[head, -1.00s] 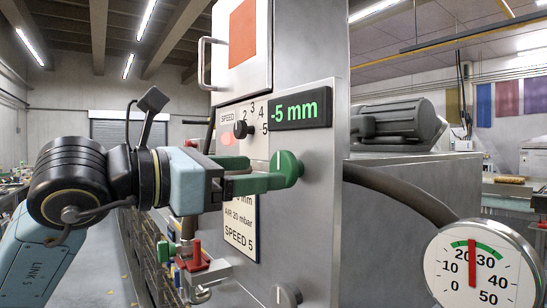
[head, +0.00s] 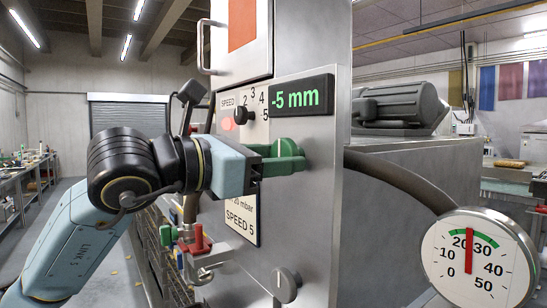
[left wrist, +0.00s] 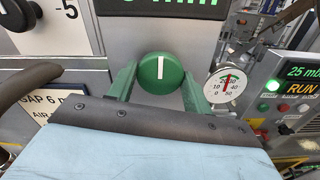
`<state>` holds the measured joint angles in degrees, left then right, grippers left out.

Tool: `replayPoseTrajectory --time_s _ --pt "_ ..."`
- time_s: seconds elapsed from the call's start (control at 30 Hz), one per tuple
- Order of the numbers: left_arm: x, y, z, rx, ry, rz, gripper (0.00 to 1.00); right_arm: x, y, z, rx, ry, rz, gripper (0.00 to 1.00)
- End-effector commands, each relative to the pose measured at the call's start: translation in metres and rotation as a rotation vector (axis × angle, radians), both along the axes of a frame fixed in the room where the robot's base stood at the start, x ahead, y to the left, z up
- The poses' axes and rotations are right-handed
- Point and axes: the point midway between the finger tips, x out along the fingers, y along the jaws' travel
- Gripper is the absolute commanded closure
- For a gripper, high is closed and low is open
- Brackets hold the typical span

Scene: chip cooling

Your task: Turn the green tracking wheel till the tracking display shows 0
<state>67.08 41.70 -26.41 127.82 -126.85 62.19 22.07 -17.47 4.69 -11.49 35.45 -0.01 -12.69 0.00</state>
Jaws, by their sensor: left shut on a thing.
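The green tracking wheel (left wrist: 172,80) is a round knob with a white mark that points about straight up in the left wrist view. My left gripper (head: 288,157) has green fingers on either side of the wheel and is shut on it. In the head view the fingers hide most of the wheel. The tracking display (head: 301,100) above it reads -5 mm. Its lower edge also shows in the left wrist view (left wrist: 120,8). My right gripper is not in view.
A black speed knob (head: 241,117) sits left of the display. A grey knob (head: 286,283) is lower on the panel. Red and green clamp parts (head: 197,240) stick out below my left gripper. A round gauge (head: 478,258) stands at the right, its red needle near 25.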

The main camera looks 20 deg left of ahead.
Motion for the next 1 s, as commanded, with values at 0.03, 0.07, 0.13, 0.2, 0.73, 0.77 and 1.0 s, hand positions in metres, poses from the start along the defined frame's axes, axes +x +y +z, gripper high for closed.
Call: replayPoseTrajectory --time_s 0.03,0.07,0.13,0.2,0.73,0.77,1.0 --pt "0.0 0.0 0.0 0.0 0.0 -0.001 0.73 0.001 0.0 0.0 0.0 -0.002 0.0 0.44" --pt "0.0 0.0 0.0 0.001 0.0 -0.001 0.73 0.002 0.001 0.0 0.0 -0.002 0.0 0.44" --pt "0.0 0.0 0.0 0.003 -0.002 -0.001 0.73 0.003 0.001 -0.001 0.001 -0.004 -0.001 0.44" --pt "0.0 0.0 -0.001 0.011 -0.009 -0.001 0.73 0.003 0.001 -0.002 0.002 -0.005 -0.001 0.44" --pt "-0.001 0.0 -0.003 0.272 -0.217 0.0 0.73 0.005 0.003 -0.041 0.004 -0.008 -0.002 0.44" --pt "0.0 0.0 -0.003 0.295 -0.233 0.0 0.73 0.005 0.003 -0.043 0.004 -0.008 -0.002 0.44" --pt "0.0 0.0 -0.002 0.475 -0.373 0.0 0.73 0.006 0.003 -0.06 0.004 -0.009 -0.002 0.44"
